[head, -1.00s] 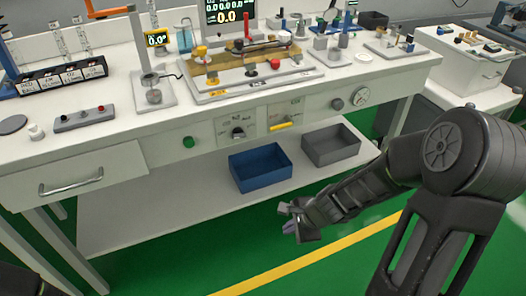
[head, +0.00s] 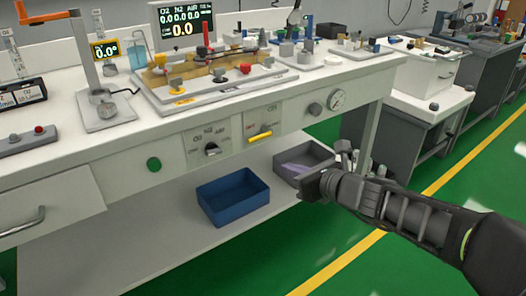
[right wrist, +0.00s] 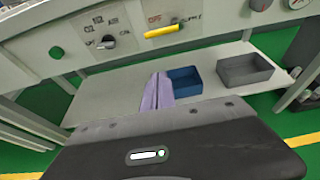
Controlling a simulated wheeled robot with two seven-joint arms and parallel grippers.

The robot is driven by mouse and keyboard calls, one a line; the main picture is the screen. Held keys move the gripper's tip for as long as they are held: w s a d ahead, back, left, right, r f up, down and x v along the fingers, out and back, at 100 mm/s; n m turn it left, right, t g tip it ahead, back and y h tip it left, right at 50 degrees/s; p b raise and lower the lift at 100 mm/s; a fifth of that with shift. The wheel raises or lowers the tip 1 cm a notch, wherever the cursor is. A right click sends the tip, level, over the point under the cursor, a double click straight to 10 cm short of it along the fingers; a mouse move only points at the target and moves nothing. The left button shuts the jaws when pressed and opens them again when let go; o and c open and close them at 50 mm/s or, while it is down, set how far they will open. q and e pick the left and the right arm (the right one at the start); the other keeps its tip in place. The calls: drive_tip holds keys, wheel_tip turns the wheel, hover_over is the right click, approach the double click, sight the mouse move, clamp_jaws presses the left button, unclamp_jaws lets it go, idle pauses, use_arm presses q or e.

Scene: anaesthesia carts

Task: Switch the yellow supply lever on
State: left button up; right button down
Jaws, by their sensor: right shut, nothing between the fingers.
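The yellow supply lever (head: 260,136) is on a white panel on the bench's front face, below the tabletop. It lies roughly horizontal under small lettering, with red print above its left end. It also shows in the right wrist view (right wrist: 165,31), above the fingers. My right gripper (head: 296,169) is shut and empty, with pale purple fingers. In the head view it is to the right of and below the lever, in front of the grey bin. In the right wrist view its fingers (right wrist: 157,92) are apart from the lever. My left gripper is out of view.
A black selector knob (head: 212,149) and green button (head: 154,165) are left of the lever; a knob and gauge (head: 336,99) are right. A blue bin (head: 233,196) and grey bin (head: 284,158) stand on the lower shelf. The air before the panel looks clear.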

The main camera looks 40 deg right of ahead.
drive_tip(key=shift+w+f, duration=0.1)
drive_tip(key=w+b, duration=0.3)
drive_tip(key=w, duration=0.8)
drive_tip(key=shift+w, duration=0.2)
drive_tip(key=shift+d, duration=0.1)
drive_tip(key=shift+r+m+p, duration=0.25)
drive_tip(key=shift+m+p, duration=0.05)
drive_tip(key=shift+p, duration=0.05)
